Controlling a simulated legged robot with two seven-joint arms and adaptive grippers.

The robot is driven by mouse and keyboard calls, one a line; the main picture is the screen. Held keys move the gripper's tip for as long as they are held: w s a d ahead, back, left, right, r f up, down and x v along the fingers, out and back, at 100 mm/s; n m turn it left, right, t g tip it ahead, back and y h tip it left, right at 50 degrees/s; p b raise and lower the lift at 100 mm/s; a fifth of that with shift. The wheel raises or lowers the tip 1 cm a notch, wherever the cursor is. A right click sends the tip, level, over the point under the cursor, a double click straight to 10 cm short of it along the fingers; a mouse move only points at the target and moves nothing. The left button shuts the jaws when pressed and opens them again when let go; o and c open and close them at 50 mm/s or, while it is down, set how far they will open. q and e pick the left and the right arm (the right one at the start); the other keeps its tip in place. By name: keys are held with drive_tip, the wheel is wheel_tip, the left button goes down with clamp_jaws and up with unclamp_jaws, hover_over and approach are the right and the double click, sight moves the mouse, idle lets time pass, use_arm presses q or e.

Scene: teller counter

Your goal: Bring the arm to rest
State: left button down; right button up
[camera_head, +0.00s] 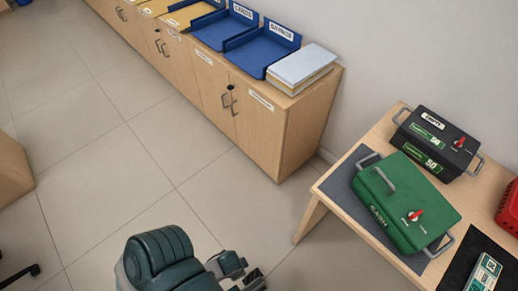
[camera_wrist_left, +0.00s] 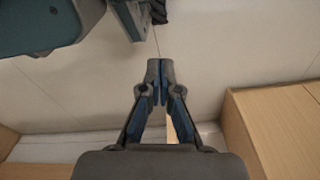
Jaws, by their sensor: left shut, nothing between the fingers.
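My left gripper (camera_wrist_left: 160,72) shows in the left wrist view with its two fingertips together and nothing between them. It hangs over bare tiled floor, apart from the furniture. In the head view my own dark green arm parts come in at the bottom, left of the table; the fingers cannot be made out there. My right gripper is in neither view.
A wooden table (camera_head: 318,184) at the right bears a green cash box (camera_head: 400,190), a black box (camera_head: 440,135) and a red basket (camera_head: 510,208). A long cabinet (camera_head: 290,130) with blue trays (camera_head: 262,52) runs along the wall. Tiled floor (camera_head: 110,150) between is clear.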

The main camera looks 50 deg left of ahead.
use_arm(q)
drive_tip(key=p, duration=0.7)
drive_tip(key=f+t+p, duration=0.1)
drive_tip(key=p, duration=0.6)
drive_tip(key=shift+a, duration=0.25)
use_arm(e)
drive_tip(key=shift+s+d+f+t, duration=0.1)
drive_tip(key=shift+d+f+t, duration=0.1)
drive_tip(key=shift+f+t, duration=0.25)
use_arm(q)
drive_tip(key=c, duration=1.9)
unclamp_jaws()
